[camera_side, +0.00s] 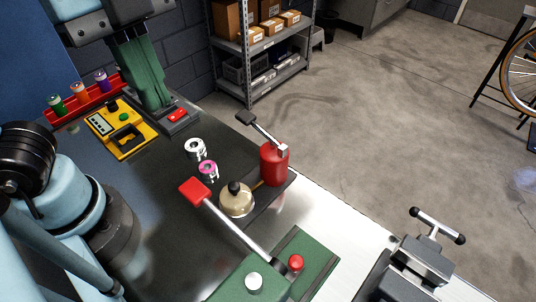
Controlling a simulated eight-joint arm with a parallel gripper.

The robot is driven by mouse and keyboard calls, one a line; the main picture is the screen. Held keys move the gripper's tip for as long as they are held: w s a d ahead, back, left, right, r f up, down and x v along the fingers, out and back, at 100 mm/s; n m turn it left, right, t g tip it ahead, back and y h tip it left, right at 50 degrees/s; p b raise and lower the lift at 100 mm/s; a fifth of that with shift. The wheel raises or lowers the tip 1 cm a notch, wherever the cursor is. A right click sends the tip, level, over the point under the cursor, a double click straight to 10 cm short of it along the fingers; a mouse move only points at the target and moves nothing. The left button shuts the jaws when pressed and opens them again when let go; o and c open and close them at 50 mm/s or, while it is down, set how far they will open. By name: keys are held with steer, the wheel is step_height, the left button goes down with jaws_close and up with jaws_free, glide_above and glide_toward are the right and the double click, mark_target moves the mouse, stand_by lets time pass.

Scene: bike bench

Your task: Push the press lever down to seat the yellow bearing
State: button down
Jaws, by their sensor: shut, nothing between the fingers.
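A metal lever (236,226) with a red block grip (195,191) slants from upper left to lower right, and its lower end is at a green housing (236,284) at the bottom. I cannot tell for sure that this is the press lever. A green column (140,70) on a grey base with a red button (177,115) stands at the upper left, its top cut off by the frame. I cannot make out a yellow bearing. My pale blue arm fills the left edge, and my gripper's fingers are not in view.
Two small ring-shaped parts, one white (195,148) and one purple (208,170), a beige oil can (237,204) and a red canister (273,165) stand near the lever. A yellow device (122,131) and a red rack (83,98) sit behind. A clamp (425,258) is at lower right.

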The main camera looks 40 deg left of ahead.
glide_above(196, 188)
steer(key=f, duration=0.7)
steer(key=a+f, duration=0.1)
steer(key=f, duration=0.2)
steer(key=shift+f, duration=1.1)
steer(key=shift+f, duration=0.1)
steer(key=shift+a+f, duration=0.2)
steer(key=shift+f, duration=0.7)
steer(key=shift+a+f, duration=0.25)
steer(key=shift+f, duration=0.65)
steer(key=shift+a+f, duration=0.2)
steer(key=shift+f, duration=0.7)
steer(key=a+v, duration=0.2)
steer(key=v, duration=1.1)
steer(key=shift+a, duration=0.35)
